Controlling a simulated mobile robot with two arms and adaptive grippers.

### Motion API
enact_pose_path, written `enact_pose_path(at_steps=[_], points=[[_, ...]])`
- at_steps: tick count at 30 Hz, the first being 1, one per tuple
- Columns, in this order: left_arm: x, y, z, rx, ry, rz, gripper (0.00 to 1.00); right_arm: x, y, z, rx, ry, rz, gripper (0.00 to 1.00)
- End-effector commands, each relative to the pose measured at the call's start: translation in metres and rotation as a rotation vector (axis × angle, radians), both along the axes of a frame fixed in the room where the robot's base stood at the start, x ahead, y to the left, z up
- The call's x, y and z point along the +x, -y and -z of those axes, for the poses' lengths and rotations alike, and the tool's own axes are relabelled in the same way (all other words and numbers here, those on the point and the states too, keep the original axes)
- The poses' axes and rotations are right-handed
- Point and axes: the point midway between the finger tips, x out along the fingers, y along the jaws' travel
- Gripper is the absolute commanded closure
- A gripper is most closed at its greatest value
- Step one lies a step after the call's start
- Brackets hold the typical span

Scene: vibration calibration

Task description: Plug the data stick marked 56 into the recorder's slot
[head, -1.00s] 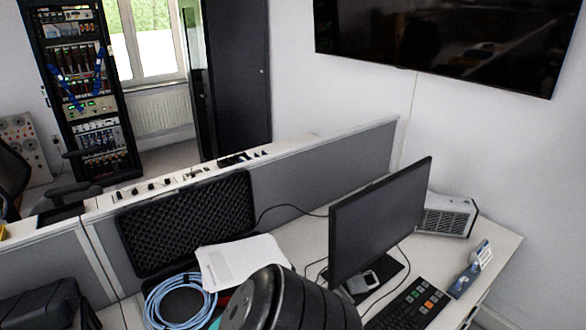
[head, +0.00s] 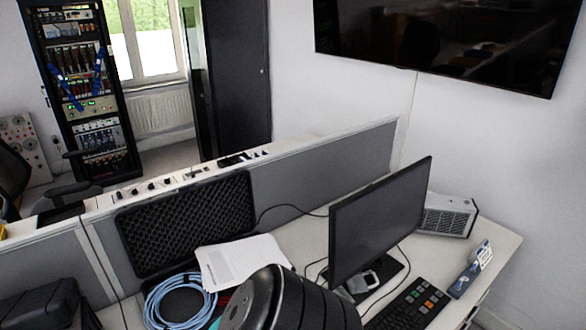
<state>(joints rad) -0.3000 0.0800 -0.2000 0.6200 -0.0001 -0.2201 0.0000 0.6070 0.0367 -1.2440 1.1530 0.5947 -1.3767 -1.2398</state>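I cannot make out a data stick marked 56 in the head view. A grey box with a vented front (head: 446,215) stands on the desk behind the monitor's right side. I cannot tell whether it is the recorder, and no slot shows on it. A dark rounded arm part of mine covers the bottom middle of the view and hides some of the desk. Neither of my grippers is in view.
A monitor (head: 378,222) stands on the white desk (head: 300,238), with a dark keyboard (head: 408,306) in front. An open foam-lined case (head: 188,225), papers (head: 240,260) and a coiled blue cable (head: 178,302) lie left. A grey partition (head: 325,170) runs behind.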

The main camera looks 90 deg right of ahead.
Motion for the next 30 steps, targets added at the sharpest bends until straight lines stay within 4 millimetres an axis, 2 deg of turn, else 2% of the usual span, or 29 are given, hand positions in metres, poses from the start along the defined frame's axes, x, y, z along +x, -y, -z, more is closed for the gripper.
enact_pose_path(at_steps=[13, 14, 19, 30], points=[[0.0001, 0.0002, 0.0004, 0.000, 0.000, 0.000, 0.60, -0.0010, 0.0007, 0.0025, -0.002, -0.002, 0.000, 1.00], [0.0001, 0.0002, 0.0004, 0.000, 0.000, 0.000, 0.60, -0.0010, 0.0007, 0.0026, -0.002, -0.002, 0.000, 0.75], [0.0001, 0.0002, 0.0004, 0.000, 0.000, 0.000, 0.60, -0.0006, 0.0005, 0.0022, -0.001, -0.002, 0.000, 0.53], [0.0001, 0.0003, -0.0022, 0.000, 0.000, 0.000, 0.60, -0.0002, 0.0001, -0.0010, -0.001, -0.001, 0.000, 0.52]])
